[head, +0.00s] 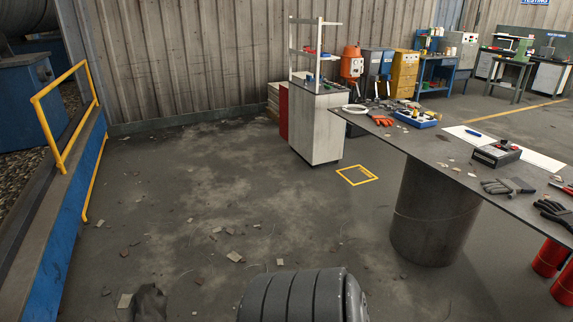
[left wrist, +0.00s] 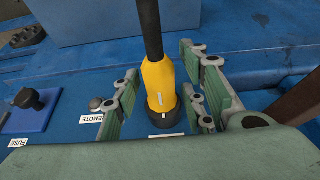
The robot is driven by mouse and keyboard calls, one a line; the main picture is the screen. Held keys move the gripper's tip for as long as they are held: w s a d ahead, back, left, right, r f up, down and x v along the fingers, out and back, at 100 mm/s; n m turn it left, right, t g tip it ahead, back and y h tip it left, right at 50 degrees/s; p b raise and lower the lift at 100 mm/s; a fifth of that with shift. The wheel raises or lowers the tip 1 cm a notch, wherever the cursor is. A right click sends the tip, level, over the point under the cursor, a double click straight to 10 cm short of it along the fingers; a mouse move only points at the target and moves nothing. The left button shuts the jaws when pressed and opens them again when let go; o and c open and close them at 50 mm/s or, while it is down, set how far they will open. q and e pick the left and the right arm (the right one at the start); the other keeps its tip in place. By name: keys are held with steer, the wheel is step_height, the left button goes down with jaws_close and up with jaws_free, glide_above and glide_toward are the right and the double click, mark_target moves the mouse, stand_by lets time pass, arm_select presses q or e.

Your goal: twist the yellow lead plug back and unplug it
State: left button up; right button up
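In the left wrist view, the yellow lead plug (left wrist: 160,85) stands on a blue panel (left wrist: 70,75), with a dark collar (left wrist: 166,122) at its foot and a black cable (left wrist: 149,25) leaving its top. A small white mark shows on its yellow body. My left gripper (left wrist: 163,95) is open around the plug, with green fingers on both sides of it. Narrow gaps seem to show between fingers and plug; contact lower down cannot be told. My right gripper is in neither view. The plug is not seen in the head view.
In the head view, a table (head: 430,150) with tools stands right, a blue-yellow barrier (head: 68,230) left. Floor between is mostly clear.

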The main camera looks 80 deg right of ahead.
arm_select(q)
jaws_close()
steer(key=shift+s+d, duration=0.1)
steer(key=shift+f, duration=0.1)
steer(key=shift+s+d+f, duration=0.1)
steer(key=shift+s+d, duration=0.1)
steer(key=shift+s, duration=0.05)
steer(key=shift+s+d+b, duration=0.3)
steer(key=shift+s+b, duration=0.05)
steer(key=shift+s, duration=0.1)
steer(key=shift+s+d+r, duration=0.2)
steer(key=shift+s+d, duration=0.3)
steer(key=shift+d, duration=0.05)
steer(key=shift+s, duration=0.3)
steer(key=shift+s+d+b, duration=0.4)
steer(key=shift+s, duration=0.1)
